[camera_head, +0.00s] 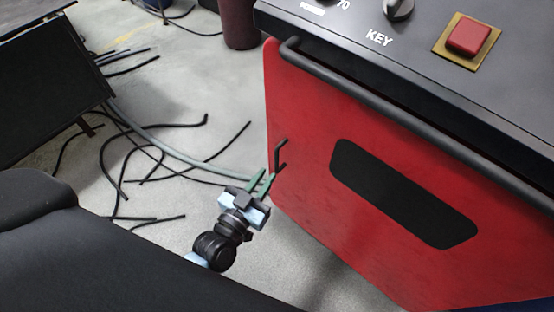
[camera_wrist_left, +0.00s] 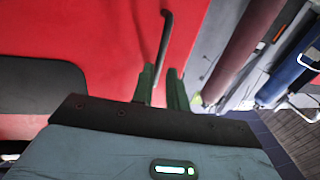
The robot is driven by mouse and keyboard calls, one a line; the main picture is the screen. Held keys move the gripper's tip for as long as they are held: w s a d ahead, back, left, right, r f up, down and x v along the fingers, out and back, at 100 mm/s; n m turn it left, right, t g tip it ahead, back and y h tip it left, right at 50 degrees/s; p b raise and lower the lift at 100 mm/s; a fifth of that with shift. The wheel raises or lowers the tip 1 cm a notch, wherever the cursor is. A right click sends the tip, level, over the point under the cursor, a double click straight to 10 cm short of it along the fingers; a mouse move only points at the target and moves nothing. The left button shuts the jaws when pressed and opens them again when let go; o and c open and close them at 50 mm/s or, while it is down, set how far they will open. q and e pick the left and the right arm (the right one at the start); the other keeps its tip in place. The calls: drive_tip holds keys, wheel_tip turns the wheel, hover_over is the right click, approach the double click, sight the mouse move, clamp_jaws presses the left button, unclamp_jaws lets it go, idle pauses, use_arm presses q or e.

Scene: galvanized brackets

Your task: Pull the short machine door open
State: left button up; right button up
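The short machine door (camera_head: 310,200) is a red panel under the grey control top. It looks shut in the head view, and its red face fills the left of the left wrist view (camera_wrist_left: 90,35). A small dark bar handle (camera_head: 279,157) stands near its left edge; it also shows in the left wrist view (camera_wrist_left: 165,40). My left gripper (camera_head: 264,181) is at the handle's lower end, its green fingers apart. In the left wrist view the handle's lower end appears between the fingertips (camera_wrist_left: 163,75), with no clear grip. My right gripper is out of view.
A dark rail (camera_head: 400,115) runs along the machine's top edge above the door. The control panel (camera_head: 340,25) carries a red button (camera_head: 469,36). Dark cables (camera_head: 120,160) lie across the grey floor at left. A dark red cylinder (camera_head: 240,22) stands behind.

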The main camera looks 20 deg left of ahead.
sight(276, 163)
use_arm(q)
drive_tip(key=w, duration=0.4)
drive_tip(key=w+d+b, duration=0.1)
drive_tip(key=w, duration=0.1)
drive_tip(key=shift+w, duration=0.25)
drive_tip(key=shift+c, duration=0.2)
clamp_jaws()
